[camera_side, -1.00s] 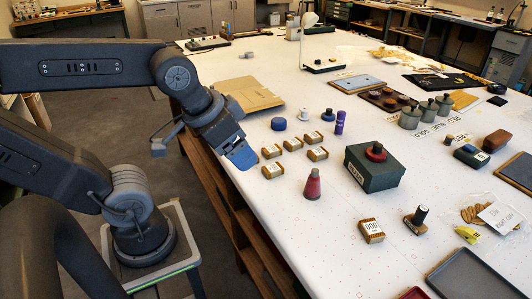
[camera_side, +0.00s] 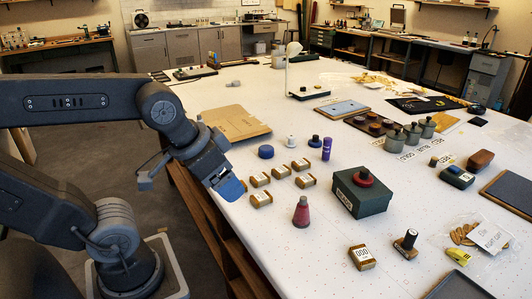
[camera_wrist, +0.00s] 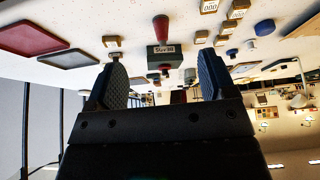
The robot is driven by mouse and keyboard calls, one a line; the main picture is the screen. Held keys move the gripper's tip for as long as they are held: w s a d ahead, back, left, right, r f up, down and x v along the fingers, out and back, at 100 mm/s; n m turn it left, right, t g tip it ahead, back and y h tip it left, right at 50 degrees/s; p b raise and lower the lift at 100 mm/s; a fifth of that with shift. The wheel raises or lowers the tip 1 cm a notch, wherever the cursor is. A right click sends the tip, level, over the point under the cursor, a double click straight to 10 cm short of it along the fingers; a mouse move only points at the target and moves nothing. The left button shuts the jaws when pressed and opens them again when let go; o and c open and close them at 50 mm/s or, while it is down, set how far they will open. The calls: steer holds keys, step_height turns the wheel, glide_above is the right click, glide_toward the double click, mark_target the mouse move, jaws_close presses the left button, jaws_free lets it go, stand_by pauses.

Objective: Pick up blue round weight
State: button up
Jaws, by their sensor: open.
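The blue round weight (camera_side: 265,152) stands on the white table, behind the small wooden blocks. In the wrist view a blue rounded thing (camera_wrist: 264,27) at the upper right appears to be this weight. My gripper (camera_side: 229,189) hangs at the table's left edge, left of and nearer than the weight, and does not touch it. In the wrist view my gripper (camera_wrist: 162,82) has its two dark fingers wide apart, with nothing between them.
Several small wooden blocks (camera_side: 260,180) lie right of my gripper. A cardboard sheet (camera_side: 235,123) lies behind. Clear table surrounds the weight.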

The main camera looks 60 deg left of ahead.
steer(key=shift+o, duration=0.7)
steer(key=n+g+y, duration=0.5)
steer(key=n, duration=1.1)
glide_above(267, 148)
steer(key=d, duration=0.2)
steer(key=f, duration=0.7)
steer(key=s+f, duration=0.1)
steer(key=f, duration=0.3)
steer(key=shift+d+f, duration=0.2)
steer(key=shift+f, duration=0.15)
steer(key=shift+w+x, duration=0.1)
steer(key=shift+x, duration=1.4)
steer(key=shift+w+x, duration=0.15)
steer(key=shift+x, duration=1.35)
steer(key=shift+d, duration=0.1)
